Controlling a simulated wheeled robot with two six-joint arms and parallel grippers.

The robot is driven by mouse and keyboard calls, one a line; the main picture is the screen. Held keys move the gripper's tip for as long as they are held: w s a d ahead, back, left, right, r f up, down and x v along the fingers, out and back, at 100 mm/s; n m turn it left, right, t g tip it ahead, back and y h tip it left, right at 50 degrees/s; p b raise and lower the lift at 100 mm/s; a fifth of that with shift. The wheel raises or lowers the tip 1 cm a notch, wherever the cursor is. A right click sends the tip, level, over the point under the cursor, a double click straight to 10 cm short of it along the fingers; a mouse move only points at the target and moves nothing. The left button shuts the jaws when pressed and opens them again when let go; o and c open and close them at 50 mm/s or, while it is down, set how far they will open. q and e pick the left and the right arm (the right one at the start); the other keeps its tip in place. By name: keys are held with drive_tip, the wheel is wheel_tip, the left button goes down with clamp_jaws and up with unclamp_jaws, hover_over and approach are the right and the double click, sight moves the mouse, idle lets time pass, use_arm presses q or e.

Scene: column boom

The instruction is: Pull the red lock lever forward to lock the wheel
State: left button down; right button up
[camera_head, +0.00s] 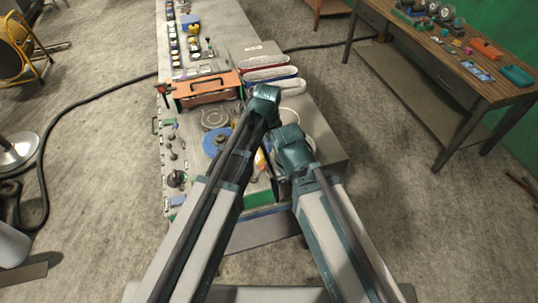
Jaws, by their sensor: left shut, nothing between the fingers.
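My left arm reaches up from the lower left over a workbench (185,188). Its gripper (268,168) is small and dark between my two arms, partly hidden by them, and looks shut and empty. A small red and yellow part (261,160) shows close beside it; I cannot tell whether this is the red lock lever. A blue disc (213,142) lies left of my left arm, and a pale round rim (293,115) shows partly behind my arms. I cannot tell which one is the wheel. My right gripper is hidden.
An orange-red device (208,89) stands across the bench, with white, red and blue rolled shapes (270,72) to its right. Several small knobs and posts line the left edge. A wooden table (455,60) stands at the right. A black cable (95,97) crosses the floor.

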sight(262, 164)
use_arm(q)
drive_tip(key=f+b, duration=0.9)
drive_tip(key=f, duration=0.1)
drive_tip(key=shift+w+d+b, duration=0.1)
drive_tip(key=shift+w+b, duration=0.25)
drive_tip(key=shift+r, duration=0.1)
drive_tip(key=shift+s+a+r+h, duration=0.1)
drive_tip(key=shift+a+r+h, duration=0.1)
drive_tip(key=shift+a+h, duration=0.1)
